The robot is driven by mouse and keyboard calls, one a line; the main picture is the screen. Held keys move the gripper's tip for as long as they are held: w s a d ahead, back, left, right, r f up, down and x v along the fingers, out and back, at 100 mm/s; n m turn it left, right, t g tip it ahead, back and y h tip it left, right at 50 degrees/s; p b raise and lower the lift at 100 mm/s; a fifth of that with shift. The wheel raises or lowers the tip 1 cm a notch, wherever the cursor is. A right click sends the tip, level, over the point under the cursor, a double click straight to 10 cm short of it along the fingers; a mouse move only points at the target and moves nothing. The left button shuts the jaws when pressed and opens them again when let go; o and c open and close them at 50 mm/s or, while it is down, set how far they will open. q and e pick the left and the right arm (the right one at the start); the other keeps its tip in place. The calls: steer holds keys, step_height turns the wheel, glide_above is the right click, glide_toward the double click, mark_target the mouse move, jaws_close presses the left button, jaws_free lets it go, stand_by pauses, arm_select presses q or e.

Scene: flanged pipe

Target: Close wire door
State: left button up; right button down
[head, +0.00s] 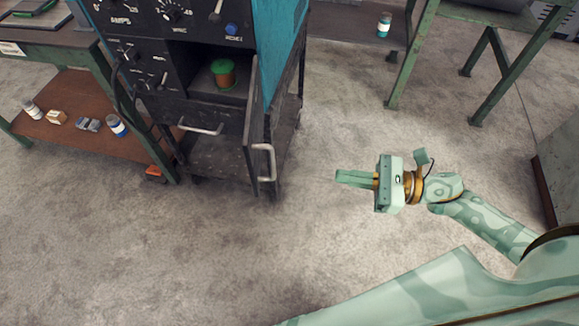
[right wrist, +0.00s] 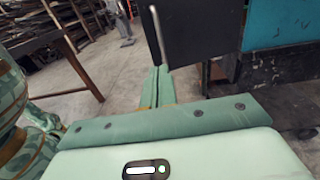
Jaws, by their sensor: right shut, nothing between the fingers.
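The wire door (head: 258,115) is a dark panel with a pale bar handle (head: 264,162). It stands swung open, out from the right side of the welding machine's compartment, where a green-topped wire spool (head: 223,74) shows. In the right wrist view the dark door (right wrist: 205,35) and its handle (right wrist: 156,36) are just beyond my fingers. My right gripper (head: 338,176) is shut and empty, to the right of the door, with its fingers pointing left at it. A gap shows between fingertips and door in the head view. My left gripper is not in view.
The black welding machine (head: 150,55) has a teal side (head: 283,40) and a lower drawer handle (head: 200,129). A workbench shelf (head: 65,95) with cans stands left. A green-legged table (head: 412,55) is at the back right. The floor around my right gripper is clear.

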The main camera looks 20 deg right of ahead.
steer(key=x, duration=1.2)
steer(key=shift+w, duration=0.15)
steer(key=shift+a+r, duration=0.1)
steer(key=shift+a, duration=0.05)
